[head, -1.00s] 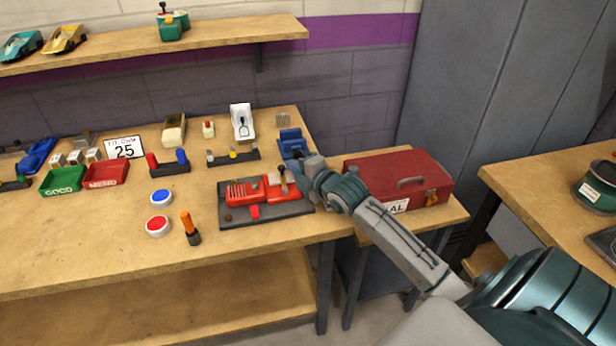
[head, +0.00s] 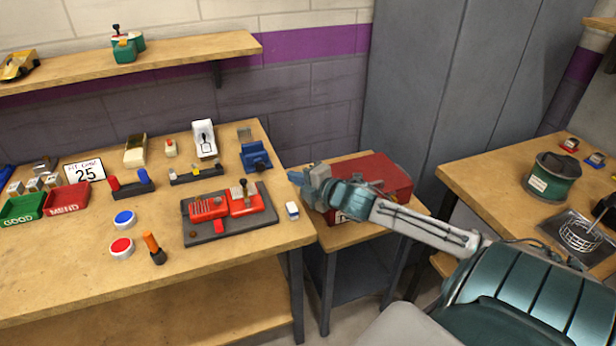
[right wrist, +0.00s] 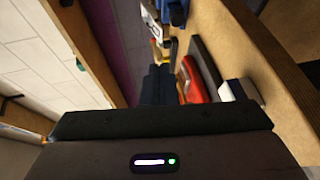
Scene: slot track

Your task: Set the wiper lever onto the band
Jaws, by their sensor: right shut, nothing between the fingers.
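The red controller (head: 225,206) lies on a dark board near the bench's right end. Its wiper lever, with a black knob (head: 243,183), stands up on the right-hand red part. The band is too small to make out, so I cannot tell whether the lever touches it. My right gripper (head: 293,177) is shut and empty, to the right of the controller and apart from it. In the right wrist view the red controller (right wrist: 190,82) shows beyond the dark fingers (right wrist: 158,84). My left gripper is not in view.
A red toolbox (head: 385,175) stands on a lower table behind my right forearm. A blue tool (head: 256,156) is behind the controller. Bare bench (head: 80,260) lies at front left.

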